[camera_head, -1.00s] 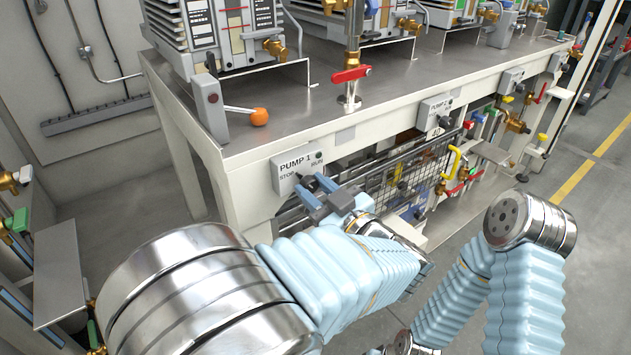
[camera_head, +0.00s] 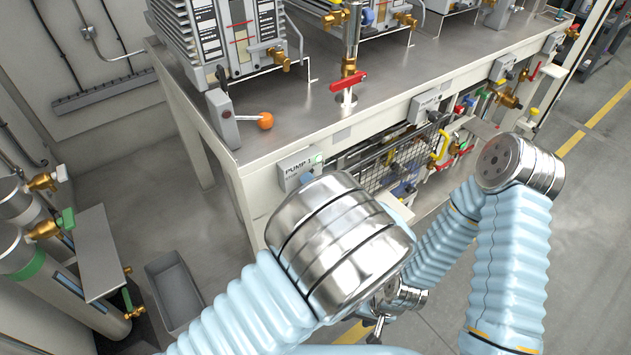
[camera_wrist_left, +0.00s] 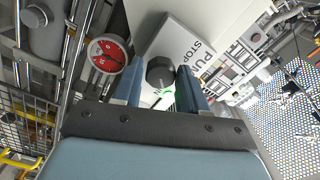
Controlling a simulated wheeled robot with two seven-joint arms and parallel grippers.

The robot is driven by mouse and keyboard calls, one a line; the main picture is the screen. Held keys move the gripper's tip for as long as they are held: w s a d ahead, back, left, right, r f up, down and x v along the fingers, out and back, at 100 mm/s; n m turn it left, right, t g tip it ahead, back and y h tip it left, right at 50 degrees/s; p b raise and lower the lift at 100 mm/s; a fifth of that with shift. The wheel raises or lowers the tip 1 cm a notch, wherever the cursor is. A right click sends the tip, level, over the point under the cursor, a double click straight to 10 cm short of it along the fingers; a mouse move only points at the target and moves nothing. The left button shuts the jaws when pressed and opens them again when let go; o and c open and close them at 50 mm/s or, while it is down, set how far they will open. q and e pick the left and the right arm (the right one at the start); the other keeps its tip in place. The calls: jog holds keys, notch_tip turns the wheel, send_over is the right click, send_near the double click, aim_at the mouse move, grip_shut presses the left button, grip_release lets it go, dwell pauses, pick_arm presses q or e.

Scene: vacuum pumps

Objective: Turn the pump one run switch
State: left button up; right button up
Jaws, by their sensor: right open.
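The pump one switch box (camera_head: 297,167) is on the bench's front edge in the head view, its lower part hidden by my left arm. Its indicator (camera_head: 318,158) glows green. The arm hides this gripper in the head view. My right gripper (camera_head: 376,326) is low, away from the bench, small in view, open and empty.
A lever with an orange ball (camera_head: 265,121) and a red-handled valve (camera_head: 348,82) stand on the bench above the switch box. The pump two box (camera_head: 424,104) is further right. A red gauge (camera_wrist_left: 106,55) is close to the left finger in the wrist view.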

pick_arm(q)
jog(key=shift+o, duration=1.4)
jog(key=shift+s+d, duration=0.15)
jog(key=shift+v, duration=0.8)
jog(key=v, duration=0.6)
